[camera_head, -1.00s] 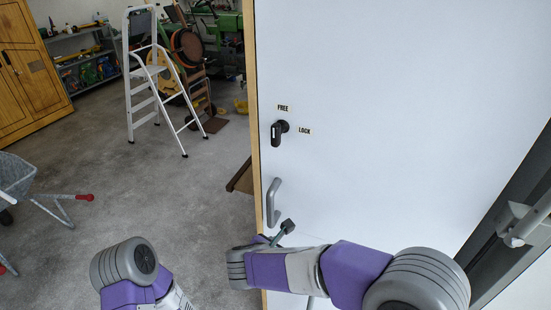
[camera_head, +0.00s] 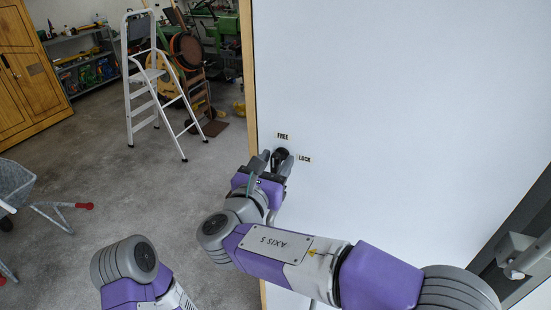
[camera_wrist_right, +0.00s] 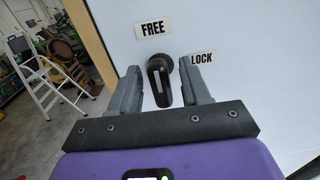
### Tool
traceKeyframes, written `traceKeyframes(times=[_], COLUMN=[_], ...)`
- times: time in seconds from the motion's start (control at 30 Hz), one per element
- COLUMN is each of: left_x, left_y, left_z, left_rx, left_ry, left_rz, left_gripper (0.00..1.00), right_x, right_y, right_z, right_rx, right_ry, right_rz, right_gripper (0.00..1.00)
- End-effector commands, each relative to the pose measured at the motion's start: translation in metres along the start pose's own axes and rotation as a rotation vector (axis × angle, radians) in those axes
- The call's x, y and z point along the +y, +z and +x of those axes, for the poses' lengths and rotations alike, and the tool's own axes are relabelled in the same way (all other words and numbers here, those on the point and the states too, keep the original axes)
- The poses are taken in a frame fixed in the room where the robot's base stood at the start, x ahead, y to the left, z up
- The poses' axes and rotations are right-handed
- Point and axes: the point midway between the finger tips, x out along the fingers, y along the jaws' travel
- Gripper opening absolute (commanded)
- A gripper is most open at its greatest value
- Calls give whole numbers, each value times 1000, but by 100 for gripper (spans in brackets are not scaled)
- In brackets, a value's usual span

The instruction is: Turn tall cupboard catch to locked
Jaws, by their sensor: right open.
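The catch (camera_head: 279,157) is a black knob with a lever on the white cupboard door (camera_head: 400,120). A FREE label (camera_head: 283,135) is above it and a LOCK label (camera_head: 304,158) is to its right. In the right wrist view the catch lever (camera_wrist_right: 159,83) points down, slightly tilted, towards neither label. My right gripper (camera_head: 274,160) is open at the catch; in the wrist view its two fingers (camera_wrist_right: 161,85) stand either side of the lever, with gaps showing. My left arm shows at the bottom left, but its gripper is out of view.
The door's wooden edge (camera_head: 248,80) is left of the catch. A white stepladder (camera_head: 140,90), a wheelbarrow (camera_head: 15,183) and a wooden cabinet (camera_head: 28,75) stand apart on the left. Grey floor between them is clear.

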Motion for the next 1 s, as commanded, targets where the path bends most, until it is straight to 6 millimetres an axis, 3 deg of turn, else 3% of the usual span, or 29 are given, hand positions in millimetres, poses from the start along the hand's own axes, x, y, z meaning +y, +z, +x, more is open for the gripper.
traceKeyframes(times=[0.3, 0.63, 1.0], left_x=[0, 0, -3], left_y=[0, 0, -1], left_z=[-1, -1, 8], left_rx=[1, 1, 1], left_ry=[0, 0, 0], left_rz=[0, 0, 0], left_gripper=[43, 43, 43], right_x=[0, 0, 0], right_y=[0, 0, -2], right_z=[4, 4, 4], right_rx=[0, 1, 0], right_ry=[0, 0, -1], right_rz=[0, 0, 61], right_gripper=[47, 0, 0])
